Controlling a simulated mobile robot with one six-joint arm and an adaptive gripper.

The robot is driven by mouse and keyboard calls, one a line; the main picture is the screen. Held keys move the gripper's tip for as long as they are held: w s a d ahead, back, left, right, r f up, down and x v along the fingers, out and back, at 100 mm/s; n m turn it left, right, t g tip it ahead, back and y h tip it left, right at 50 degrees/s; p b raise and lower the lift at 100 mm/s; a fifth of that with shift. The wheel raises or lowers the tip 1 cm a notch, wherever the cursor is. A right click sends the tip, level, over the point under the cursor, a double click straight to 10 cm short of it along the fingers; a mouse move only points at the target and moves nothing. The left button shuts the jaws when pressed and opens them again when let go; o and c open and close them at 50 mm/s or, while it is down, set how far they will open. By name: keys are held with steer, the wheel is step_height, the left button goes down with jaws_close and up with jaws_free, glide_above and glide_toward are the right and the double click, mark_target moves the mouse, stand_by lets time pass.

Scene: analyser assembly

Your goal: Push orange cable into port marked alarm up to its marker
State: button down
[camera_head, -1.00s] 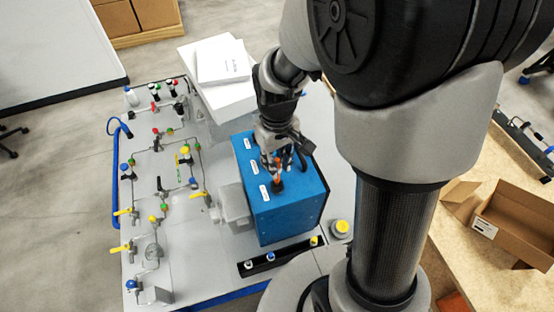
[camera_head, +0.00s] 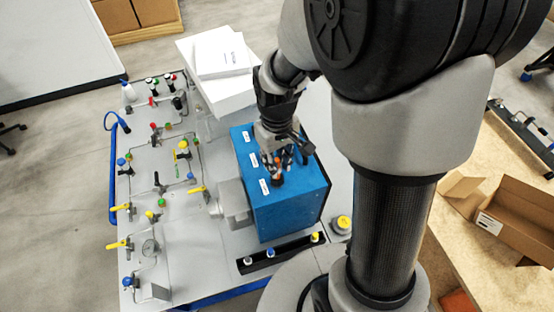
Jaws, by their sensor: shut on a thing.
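The blue analyser box (camera_head: 285,222) stands on the grey panel table. Its top carries several white labels (camera_head: 264,186), too small to read, so I cannot tell which marks alarm. A dark port fitting (camera_head: 277,181) stands on the top, right of the nearest label. My gripper (camera_head: 277,164) points down just above this fitting, shut on the orange cable (camera_head: 279,160), of which only a small orange bit shows between the fingers. The cable's tip and marker are not visible, and I cannot tell how deep it sits in the fitting.
Pipes with coloured valves (camera_head: 160,185) fill the panel left of the box. A black strip with coloured caps (camera_head: 270,256) lies in front of it. A white stack (camera_head: 222,65) stands behind. An open cardboard box (camera_head: 515,220) sits at the right.

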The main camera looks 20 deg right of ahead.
steer(key=shift+f+b, duration=1.15)
steer(key=shift+f, duration=0.4)
steer(key=c, duration=1.3)
jaws_free()
steer(key=shift+c, duration=0.2)
steer(key=shift+r, duration=0.1)
steer(key=shift+r+p, duration=2.8)
steer(key=shift+r, duration=0.7)
steer(key=shift+s+f+b, duration=0.1)
steer(key=shift+b, duration=0.5)
